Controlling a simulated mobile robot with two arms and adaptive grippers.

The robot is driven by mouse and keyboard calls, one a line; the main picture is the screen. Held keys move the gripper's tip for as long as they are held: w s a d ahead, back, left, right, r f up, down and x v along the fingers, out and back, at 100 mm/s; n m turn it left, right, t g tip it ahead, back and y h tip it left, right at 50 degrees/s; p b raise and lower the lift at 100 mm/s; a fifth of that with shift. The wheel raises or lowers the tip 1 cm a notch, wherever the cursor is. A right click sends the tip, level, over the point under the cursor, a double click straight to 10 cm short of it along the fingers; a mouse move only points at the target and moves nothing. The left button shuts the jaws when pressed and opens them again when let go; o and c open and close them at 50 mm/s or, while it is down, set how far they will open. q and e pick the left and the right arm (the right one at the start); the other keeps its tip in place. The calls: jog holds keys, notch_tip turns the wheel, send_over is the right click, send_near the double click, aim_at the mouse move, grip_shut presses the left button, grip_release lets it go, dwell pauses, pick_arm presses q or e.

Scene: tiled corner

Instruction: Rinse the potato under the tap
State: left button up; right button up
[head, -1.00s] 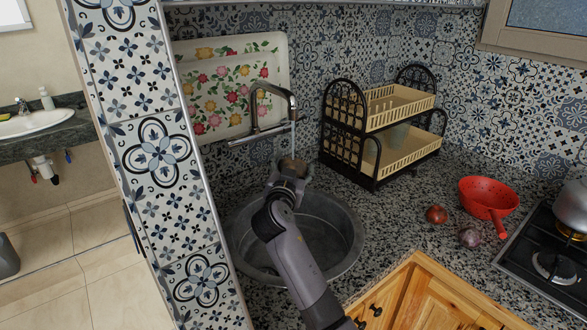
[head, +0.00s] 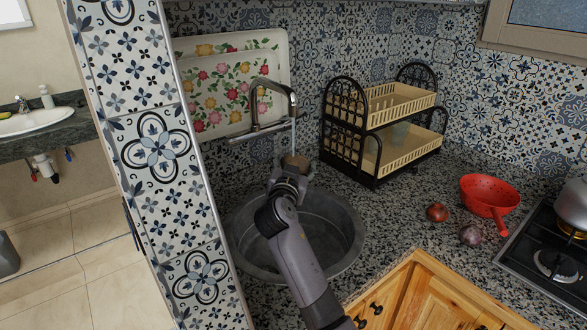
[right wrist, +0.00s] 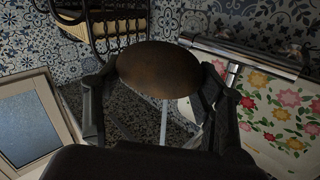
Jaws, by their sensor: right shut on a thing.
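The brown potato (head: 295,161) is held above the sink in the head view. It also shows large in the right wrist view (right wrist: 158,70). My right gripper (head: 291,170) is shut on it, with a finger on either side in the right wrist view (right wrist: 158,88). The chrome tap (head: 288,95) arches over the sink, and a thin stream of water (head: 293,134) runs from its spout down to the potato. The round grey metal sink (head: 345,240) lies below, partly hidden by my right arm. My left gripper is not in view.
A two-tier dish rack (head: 372,150) stands right of the tap. A red colander (head: 487,190), two onions (head: 437,212) and a stove (head: 545,255) are farther right on the granite counter. A floral tray (head: 230,85) leans behind the tap. A tiled wall edge (head: 165,160) borders the sink's left.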

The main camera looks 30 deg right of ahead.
aim_at(305, 167)
jog(key=shift+w+a, duration=0.1)
jog(key=shift+a, duration=0.15)
jog(key=shift+s+d, duration=0.2)
jog(key=shift+d, duration=0.3)
jog(key=shift+s+a, duration=0.3)
jog(key=shift+s, duration=0.5)
jog(key=shift+s+a, duration=0.25)
jog(key=shift+s, duration=0.55)
jog(key=shift+s+a, duration=0.3)
jog(key=shift+s, duration=0.5)
